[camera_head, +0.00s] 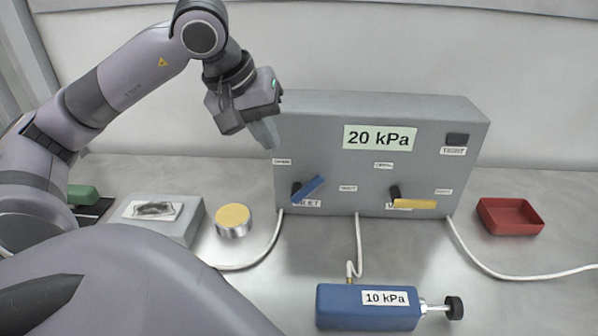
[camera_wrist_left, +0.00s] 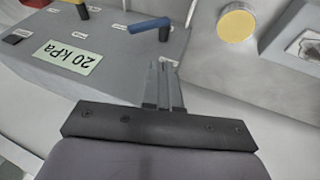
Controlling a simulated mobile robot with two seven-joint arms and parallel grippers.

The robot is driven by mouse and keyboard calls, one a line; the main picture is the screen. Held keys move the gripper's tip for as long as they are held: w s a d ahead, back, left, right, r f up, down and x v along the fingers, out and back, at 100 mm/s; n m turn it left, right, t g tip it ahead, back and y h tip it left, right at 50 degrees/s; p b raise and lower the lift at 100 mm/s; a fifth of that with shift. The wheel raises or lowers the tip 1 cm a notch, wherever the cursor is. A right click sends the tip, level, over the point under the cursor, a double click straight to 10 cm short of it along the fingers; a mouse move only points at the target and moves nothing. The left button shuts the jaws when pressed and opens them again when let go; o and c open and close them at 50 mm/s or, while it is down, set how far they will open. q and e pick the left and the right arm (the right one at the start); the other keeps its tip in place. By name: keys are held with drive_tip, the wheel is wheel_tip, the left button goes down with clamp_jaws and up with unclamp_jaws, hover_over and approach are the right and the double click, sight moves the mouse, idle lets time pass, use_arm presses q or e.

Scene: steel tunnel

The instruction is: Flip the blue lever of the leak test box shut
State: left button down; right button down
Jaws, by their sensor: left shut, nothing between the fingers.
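The grey leak test box (camera_head: 330,160) stands at the back centre and reads "20 kPa". Its blue lever (camera_head: 311,188) is on the lower left of the front, tilted with its free end up to the right. The blue lever also shows at the top of the left wrist view (camera_wrist_left: 150,24). A yellow lever (camera_head: 414,204) on the lower right lies about level. My left gripper (camera_head: 268,134) is shut and empty near the box's upper left edge, above the blue lever and apart from it. It also shows in the left wrist view (camera_wrist_left: 164,72). My right gripper is not seen.
A blue pump block (camera_head: 340,305) reading "10 kPa" lies in front of the box. A red tray (camera_head: 510,214) is at right. A yellow-topped round can (camera_head: 233,219) and a grey block (camera_head: 185,230) stand at left. White hoses (camera_head: 520,277) run across the table.

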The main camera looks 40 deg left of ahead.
use_arm(q)
approach(307, 184)
wheel_tip(307, 184, down, 3)
drive_tip(key=a, duration=0.3)
drive_tip(key=shift+w+d+f+p, duration=0.6)
drive_tip(key=shift+w+d+f, duration=0.65)
drive_tip(key=shift+w+d, duration=0.1)
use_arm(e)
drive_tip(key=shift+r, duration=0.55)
use_arm(q)
drive_tip(key=shift+w+d, duration=0.1)
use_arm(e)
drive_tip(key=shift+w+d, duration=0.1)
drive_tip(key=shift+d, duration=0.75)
